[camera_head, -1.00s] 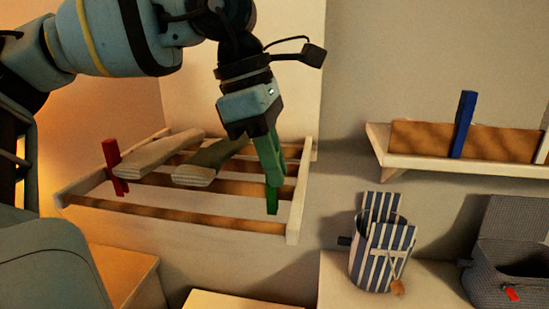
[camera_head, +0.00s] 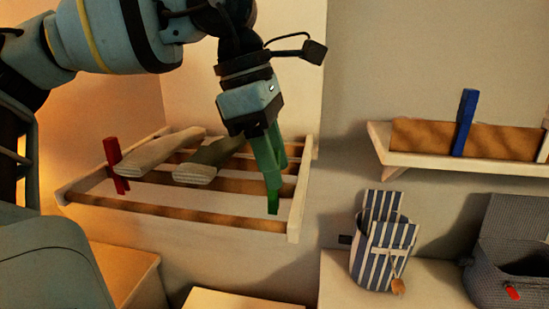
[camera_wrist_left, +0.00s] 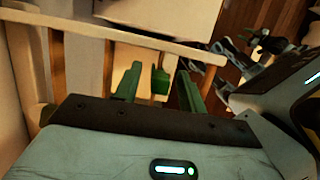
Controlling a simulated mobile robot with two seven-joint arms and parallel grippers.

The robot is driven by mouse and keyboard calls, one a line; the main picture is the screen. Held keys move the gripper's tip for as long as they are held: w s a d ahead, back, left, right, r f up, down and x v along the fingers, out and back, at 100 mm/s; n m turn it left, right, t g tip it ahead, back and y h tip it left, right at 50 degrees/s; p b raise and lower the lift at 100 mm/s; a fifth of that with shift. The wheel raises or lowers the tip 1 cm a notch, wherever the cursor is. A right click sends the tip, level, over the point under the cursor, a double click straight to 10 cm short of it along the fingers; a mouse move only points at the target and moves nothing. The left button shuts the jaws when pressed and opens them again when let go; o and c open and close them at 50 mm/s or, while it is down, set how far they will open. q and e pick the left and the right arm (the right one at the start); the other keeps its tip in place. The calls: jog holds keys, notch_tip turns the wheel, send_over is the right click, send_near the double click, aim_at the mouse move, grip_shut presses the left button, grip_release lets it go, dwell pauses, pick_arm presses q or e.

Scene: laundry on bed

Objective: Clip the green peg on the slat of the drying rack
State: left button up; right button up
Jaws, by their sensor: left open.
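The green peg (camera_head: 273,203) stands at the front slat (camera_head: 180,213) of the drying rack (camera_head: 293,225), near its right end. Its lower end overlaps the slat; how firmly it grips cannot be seen. My left gripper (camera_head: 276,170) is just above it, pointing down, with its greenish fingers apart. In the left wrist view the green peg (camera_wrist_left: 160,80) shows between the two fingers of the left gripper (camera_wrist_left: 158,70), with a gap on each side. My right gripper is not in view.
A red peg (camera_head: 116,166) is on the rack's left part. Two folded cloths (camera_head: 165,153) hang over the slats. A blue peg (camera_head: 464,124) is on a wall shelf (camera_head: 455,163). A striped bag (camera_head: 383,250) and a grey basket (camera_head: 510,255) stand lower right.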

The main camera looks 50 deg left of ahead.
pick_arm(q)
jog(key=v, duration=0.7)
jog(key=shift+r, duration=0.3)
jog(key=shift+f, duration=0.1)
dwell(0.4)
